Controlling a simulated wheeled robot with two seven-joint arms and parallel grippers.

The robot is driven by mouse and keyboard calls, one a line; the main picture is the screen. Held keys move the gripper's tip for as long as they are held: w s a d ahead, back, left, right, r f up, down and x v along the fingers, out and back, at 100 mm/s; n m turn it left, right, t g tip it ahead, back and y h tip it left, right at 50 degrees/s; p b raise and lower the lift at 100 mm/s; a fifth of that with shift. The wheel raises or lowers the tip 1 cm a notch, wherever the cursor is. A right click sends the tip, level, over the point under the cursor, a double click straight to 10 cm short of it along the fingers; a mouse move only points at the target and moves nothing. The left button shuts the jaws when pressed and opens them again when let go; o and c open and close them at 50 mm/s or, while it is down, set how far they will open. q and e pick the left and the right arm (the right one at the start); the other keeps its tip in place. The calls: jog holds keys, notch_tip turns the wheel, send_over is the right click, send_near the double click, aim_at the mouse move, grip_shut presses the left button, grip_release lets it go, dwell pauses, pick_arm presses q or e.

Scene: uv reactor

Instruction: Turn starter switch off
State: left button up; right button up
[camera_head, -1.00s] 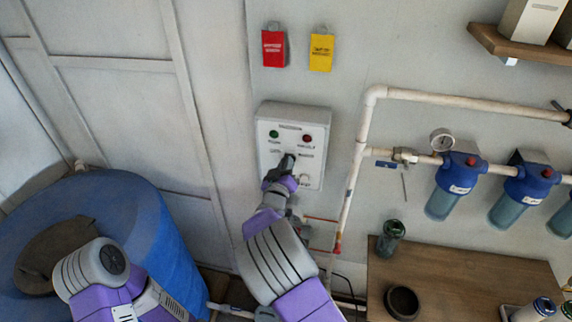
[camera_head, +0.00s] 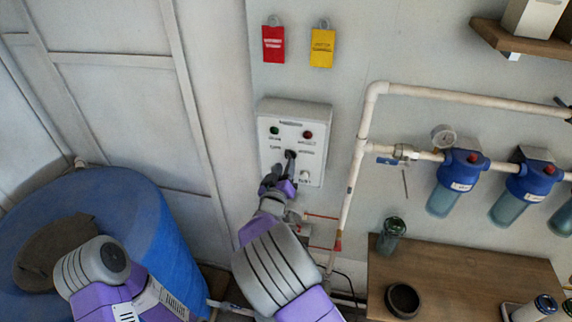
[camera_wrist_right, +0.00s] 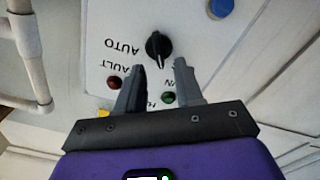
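The starter control box (camera_head: 268,152) is a white panel on the wall, with a green and a red lamp near its top. Its black rotary knob (camera_wrist_right: 158,46) shows in the right wrist view, with the word AUTO printed beside it. My right gripper (camera_wrist_right: 160,66) is open in front of the panel. Its two fingertips stand apart on either side of the knob's near end, and I see no grip on it. In the head view my right gripper (camera_head: 284,168) covers the lower middle of the panel. My left gripper is not visible; only the left arm shows.
A blue barrel (camera_head: 165,240) stands at the left. A white pipe (camera_head: 354,165) runs beside the box, leading to blue filter housings (camera_head: 463,165). A wooden table (camera_head: 440,275) is at the lower right. Red (camera_head: 273,45) and yellow (camera_head: 322,48) tags hang above.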

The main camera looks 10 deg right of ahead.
jog(key=v, duration=0.4)
jog(key=shift+s, duration=0.15)
jog(key=shift+b, duration=0.3)
jog(key=s+d+f+g+y+b, duration=0.1)
jog(key=s+d+f+g+b, duration=0.15)
jog(key=f, duration=0.85)
jog(key=s+d+f+g+y+b, duration=0.2)
jog(key=s+f+g+b, duration=0.1)
jog(key=f, duration=0.9)
jog(key=s+d+f+g+y+b, duration=0.1)
jog(key=s+d+f+g+b, duration=0.15)
jog(key=f, duration=0.85)
jog(key=s+a+f+m+g+y+b, duration=0.2)
jog(key=s+a+f+g+y+b, duration=0.1)
jog(key=s+f, duration=0.6)
jog(key=s+a+f+m+g+y+b, duration=0.2)
jog(key=s+f, duration=0.7)
jog(key=s, duration=0.5)
jog(key=a+g+y+b, duration=0.1)
jog(key=g+y+b, duration=0.1)
jog(key=g+b, duration=0.1)
jog(key=shift+s+a+f+b, duration=0.25)
jog(key=shift+a+f+b, duration=0.15)
jog(key=shift+b, duration=0.15)
jog(key=shift+o, duration=0.2)
